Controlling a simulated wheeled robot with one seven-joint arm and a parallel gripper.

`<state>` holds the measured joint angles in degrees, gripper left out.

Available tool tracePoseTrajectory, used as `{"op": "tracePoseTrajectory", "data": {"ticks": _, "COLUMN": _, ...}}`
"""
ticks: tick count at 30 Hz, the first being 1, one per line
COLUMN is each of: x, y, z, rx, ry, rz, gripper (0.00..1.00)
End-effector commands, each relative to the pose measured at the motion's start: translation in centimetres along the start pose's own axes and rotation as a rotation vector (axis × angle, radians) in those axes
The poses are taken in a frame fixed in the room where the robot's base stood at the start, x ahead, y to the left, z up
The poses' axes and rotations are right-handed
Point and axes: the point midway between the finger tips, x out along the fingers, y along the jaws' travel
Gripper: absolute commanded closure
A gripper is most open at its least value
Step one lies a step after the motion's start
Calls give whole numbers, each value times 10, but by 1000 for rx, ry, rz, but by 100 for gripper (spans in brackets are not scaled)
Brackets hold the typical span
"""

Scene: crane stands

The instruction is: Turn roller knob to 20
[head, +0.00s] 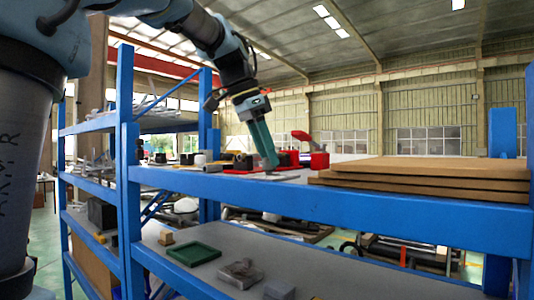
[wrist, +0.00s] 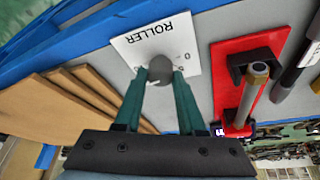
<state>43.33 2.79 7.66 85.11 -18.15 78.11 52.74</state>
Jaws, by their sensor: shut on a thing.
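The roller knob (wrist: 160,67) is a round grey knob on a white plate (wrist: 128,43) marked "ROLLER", seen in the wrist view. A "0" and part of another mark show on the plate beside the knob; the rest of the scale is hidden by my fingers. My gripper (wrist: 161,74) has its two green fingers closed on the knob, one on each side. In the head view my gripper (head: 271,164) reaches down to the top shelf, and the knob is hidden behind it. The knob's pointer cannot be made out.
A red fixture (wrist: 240,70) with a black bracket and a rod stands close to the right of the plate in the wrist view. Stacked brown boards (head: 430,172) lie to the right on the blue shelf (head: 350,203). A green tray (head: 194,253) is on the lower shelf.

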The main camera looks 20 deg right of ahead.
Motion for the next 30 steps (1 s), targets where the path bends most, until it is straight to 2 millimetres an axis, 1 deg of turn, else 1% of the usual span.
{"op": "tracePoseTrajectory", "data": {"ticks": 1, "x": 1, "y": 0, "z": 1, "rx": 0, "ry": -4, "rz": 3, "gripper": 60}}
{"op": "tracePoseTrajectory", "data": {"ticks": 6, "x": 1, "y": 0, "z": 1, "rx": 0, "ry": -3, "rz": 2, "gripper": 41}}
{"op": "tracePoseTrajectory", "data": {"ticks": 9, "x": 1, "y": 0, "z": 1, "rx": -1, "ry": -2, "rz": 1, "gripper": 31}}
{"op": "tracePoseTrajectory", "data": {"ticks": 16, "x": 0, "y": 0, "z": 0, "rx": -1, "ry": -1, "rz": 0, "gripper": 31}}
{"op": "tracePoseTrajectory", "data": {"ticks": 20, "x": -8, "y": -1, "z": 0, "rx": -1, "ry": 1, "rz": -2, "gripper": 31}}
{"op": "tracePoseTrajectory", "data": {"ticks": 23, "x": -23, "y": -1, "z": 1, "rx": -1, "ry": 1, "rz": -3, "gripper": 31}}
{"op": "tracePoseTrajectory", "data": {"ticks": 30, "x": -71, "y": -2, "z": 0, "rx": -3, "ry": 0, "rz": -3, "gripper": 31}}
